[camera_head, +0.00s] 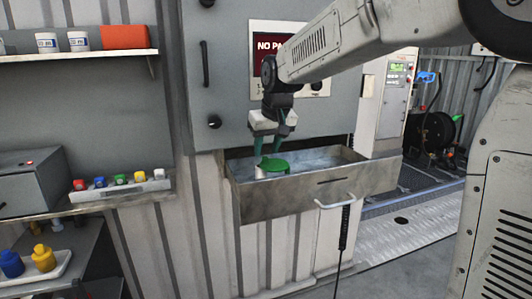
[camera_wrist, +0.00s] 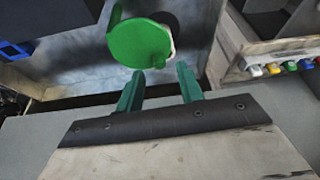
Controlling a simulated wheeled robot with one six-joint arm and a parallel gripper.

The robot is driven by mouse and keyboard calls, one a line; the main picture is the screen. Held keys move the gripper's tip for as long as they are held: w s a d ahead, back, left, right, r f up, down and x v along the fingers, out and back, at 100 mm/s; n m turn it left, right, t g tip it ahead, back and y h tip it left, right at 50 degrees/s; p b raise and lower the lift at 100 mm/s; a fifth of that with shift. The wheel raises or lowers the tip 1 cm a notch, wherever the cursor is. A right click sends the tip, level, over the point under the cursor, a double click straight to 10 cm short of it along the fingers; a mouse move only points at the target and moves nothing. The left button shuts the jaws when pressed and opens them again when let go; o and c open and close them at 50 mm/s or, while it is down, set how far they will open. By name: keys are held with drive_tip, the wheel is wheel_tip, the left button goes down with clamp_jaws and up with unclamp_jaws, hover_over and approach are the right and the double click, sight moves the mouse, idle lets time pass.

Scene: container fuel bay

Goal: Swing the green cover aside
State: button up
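The green cover (camera_head: 275,165) is a flat round disc inside the open metal tray (camera_head: 300,199). It lies over a pale, mostly hidden round fitting (camera_head: 261,172). My gripper (camera_head: 267,154) points down into the tray, close to the cover. Its two green fingers are apart in the wrist view (camera_wrist: 159,72), with nothing clearly held between them. I cannot tell whether a fingertip touches the cover.
A grey cabinet panel (camera_head: 225,75) stands behind the tray. Shelves on the left hold a row of coloured caps (camera_head: 120,180) and white jars (camera_head: 78,41). A hose reel (camera_head: 438,133) stands at the right.

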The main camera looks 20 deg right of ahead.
drive_tip(key=shift+x, duration=1.15)
drive_tip(key=shift+c, duration=0.4)
clamp_jaws()
drive_tip(key=shift+s+a, duration=0.1)
